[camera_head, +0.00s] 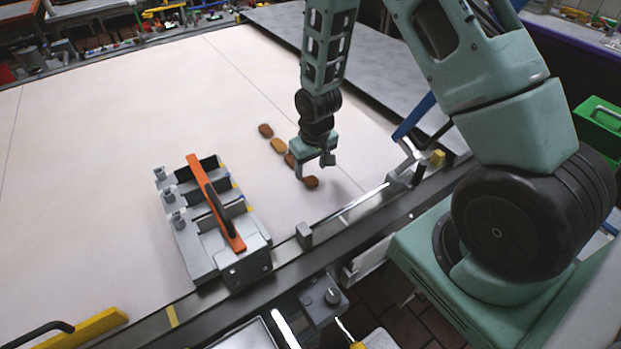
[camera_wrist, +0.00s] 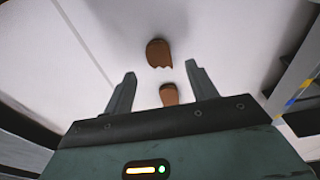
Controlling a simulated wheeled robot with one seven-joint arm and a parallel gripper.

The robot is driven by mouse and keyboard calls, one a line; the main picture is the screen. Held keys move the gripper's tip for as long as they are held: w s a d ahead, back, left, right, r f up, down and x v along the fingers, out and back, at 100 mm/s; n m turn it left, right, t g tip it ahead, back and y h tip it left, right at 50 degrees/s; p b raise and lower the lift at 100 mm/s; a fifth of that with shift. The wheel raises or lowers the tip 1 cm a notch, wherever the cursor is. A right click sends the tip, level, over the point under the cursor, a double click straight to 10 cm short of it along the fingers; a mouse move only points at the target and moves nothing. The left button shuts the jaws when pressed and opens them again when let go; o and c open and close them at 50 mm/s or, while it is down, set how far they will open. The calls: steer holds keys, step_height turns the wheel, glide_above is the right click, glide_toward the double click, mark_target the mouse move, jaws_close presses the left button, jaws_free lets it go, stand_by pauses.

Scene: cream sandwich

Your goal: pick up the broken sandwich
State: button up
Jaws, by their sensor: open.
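A brown sandwich with a jagged, broken lower edge (camera_wrist: 159,52) lies on the pale surface in the wrist view, just beyond my fingertips. A second brown sandwich (camera_wrist: 169,94) lies closer in, between the fingers, its near end hidden by my gripper body. My gripper (camera_wrist: 161,69) is open and empty. In the head view my gripper (camera_head: 313,168) points down close above a row of sandwiches. I cannot tell in the head view which one is broken.
Two more sandwiches (camera_head: 265,130) (camera_head: 279,146) lie farther back in the row. A grey fixture with an orange handle (camera_head: 215,205) stands left of my gripper. A dark rail (camera_head: 360,212) runs along the near edge. The pale surface (camera_head: 110,120) is clear at left.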

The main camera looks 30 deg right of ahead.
mark_target(311, 179)
steer(key=shift+f+p, duration=0.6)
steer(key=shift+f, duration=1.25)
steer(key=c, duration=1)
